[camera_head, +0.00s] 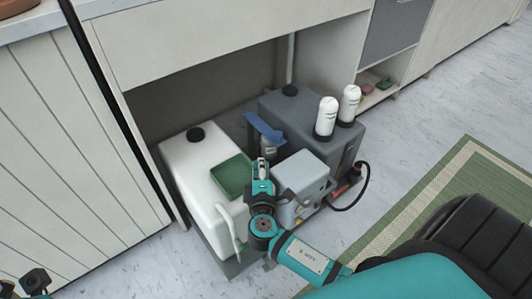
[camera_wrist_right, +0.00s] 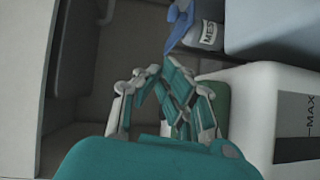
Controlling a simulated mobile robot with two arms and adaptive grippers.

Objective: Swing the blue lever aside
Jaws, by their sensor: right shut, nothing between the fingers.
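The blue lever (camera_head: 264,128) sits on top of a small labelled cylinder (camera_head: 268,150) between the white tank and the dark grey tank. In the right wrist view, the lever (camera_wrist_right: 180,25) is at the top, beside the cylinder (camera_wrist_right: 212,34). My right gripper (camera_head: 263,163) is shut and empty, a little nearer to me than the lever.
The white tank (camera_head: 183,160) with a green tray (camera_head: 232,175) stands left; the dark grey tank (camera_head: 285,105) with two white bottles (camera_head: 338,110) stands behind right. A light grey box (camera_head: 305,176) is right of my gripper. The cabinet's top panel (camera_head: 200,45) overhangs the bay.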

